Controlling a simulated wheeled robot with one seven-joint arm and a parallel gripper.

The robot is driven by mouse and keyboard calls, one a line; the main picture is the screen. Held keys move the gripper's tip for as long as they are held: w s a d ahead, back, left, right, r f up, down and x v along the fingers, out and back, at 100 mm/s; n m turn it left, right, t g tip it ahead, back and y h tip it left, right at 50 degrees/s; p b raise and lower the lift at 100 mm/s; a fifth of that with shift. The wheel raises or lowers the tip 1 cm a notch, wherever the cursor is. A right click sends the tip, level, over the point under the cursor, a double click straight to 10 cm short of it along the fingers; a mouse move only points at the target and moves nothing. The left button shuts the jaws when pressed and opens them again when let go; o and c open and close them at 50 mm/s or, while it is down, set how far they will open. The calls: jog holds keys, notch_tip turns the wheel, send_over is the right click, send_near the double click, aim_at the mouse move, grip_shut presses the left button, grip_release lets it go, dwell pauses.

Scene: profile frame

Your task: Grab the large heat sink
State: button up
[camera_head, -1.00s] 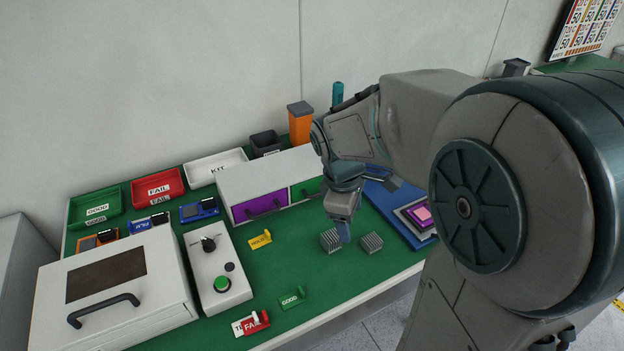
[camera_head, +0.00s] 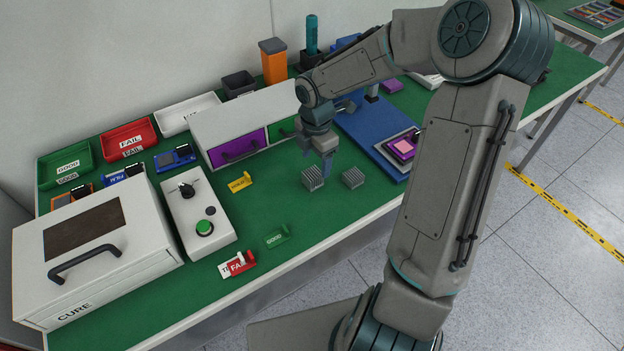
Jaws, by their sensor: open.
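Two grey finned heat sinks stand on the green table mat. The left one (camera_head: 313,180) looks slightly larger and taller than the right one (camera_head: 352,178). My gripper (camera_head: 316,162) points down, open, at the left heat sink. One finger shows at that heat sink's right rear side, between the two blocks; the other shows behind and above its left side. I cannot tell whether either finger touches it. Nothing is visibly held.
A blue board with a purple-and-pink chip (camera_head: 402,146) lies right of the heat sinks. A white drawer unit (camera_head: 215,128) stands behind.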

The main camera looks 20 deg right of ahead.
aim_at(313, 173)
jog(key=shift+w+a+f, duration=0.15)
jog(key=shift+a+f, duration=0.05)
jog(key=shift+f, duration=1.5)
jog(key=shift+w+a+f, duration=0.1)
jog(key=shift+a+f, duration=0.05)
jog(key=shift+f, duration=1.5)
jog(key=c, duration=1.1)
